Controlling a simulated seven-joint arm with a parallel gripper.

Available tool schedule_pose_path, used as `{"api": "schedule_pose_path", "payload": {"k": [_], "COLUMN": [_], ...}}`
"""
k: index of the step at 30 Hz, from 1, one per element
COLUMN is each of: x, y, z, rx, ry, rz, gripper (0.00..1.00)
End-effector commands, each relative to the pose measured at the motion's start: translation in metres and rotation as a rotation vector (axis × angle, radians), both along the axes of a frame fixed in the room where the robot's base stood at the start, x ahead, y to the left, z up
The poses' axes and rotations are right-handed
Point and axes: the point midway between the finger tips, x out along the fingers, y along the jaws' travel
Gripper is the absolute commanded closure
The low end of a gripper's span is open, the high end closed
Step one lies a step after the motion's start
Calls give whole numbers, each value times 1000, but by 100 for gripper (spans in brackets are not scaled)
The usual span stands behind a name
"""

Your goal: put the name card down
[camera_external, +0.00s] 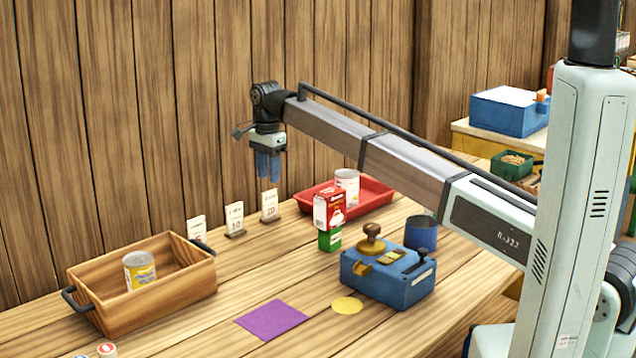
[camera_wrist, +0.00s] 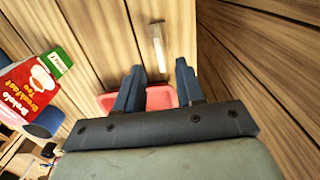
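Three small white name cards stand upright in dark bases along the back of the counter: a left one (camera_external: 197,230), a middle one (camera_external: 235,218) and a right one (camera_external: 269,206). My gripper (camera_external: 268,182) points down just above the right card, with blue fingers. In the wrist view my gripper (camera_wrist: 160,66) is open, with a clear gap between its fingers and nothing held. One card (camera_wrist: 158,46) shows there from above, beyond the fingertips and roughly in line with the gap. It appears apart from the fingers.
A red tray (camera_external: 376,196) with a can (camera_external: 347,184) lies to the right, behind a red tea box (camera_external: 328,209) on a green box (camera_external: 330,240). A wooden crate (camera_external: 150,317) stands left. A blue device (camera_external: 389,285), purple mat (camera_external: 271,320) and yellow disc (camera_external: 347,305) lie in front.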

Motion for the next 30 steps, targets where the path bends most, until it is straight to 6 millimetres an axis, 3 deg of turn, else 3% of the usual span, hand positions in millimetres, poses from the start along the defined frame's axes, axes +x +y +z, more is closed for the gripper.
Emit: {"api": "schedule_pose_path", "payload": {"k": [3, 9, 30], "x": [0, 0, 4], "y": [0, 0, -4], "z": [18, 35, 38], "rx": [1, 0, 3], "ry": [-1, 0, 0], "rz": [0, 0, -4], "gripper": [62, 62, 62]}}
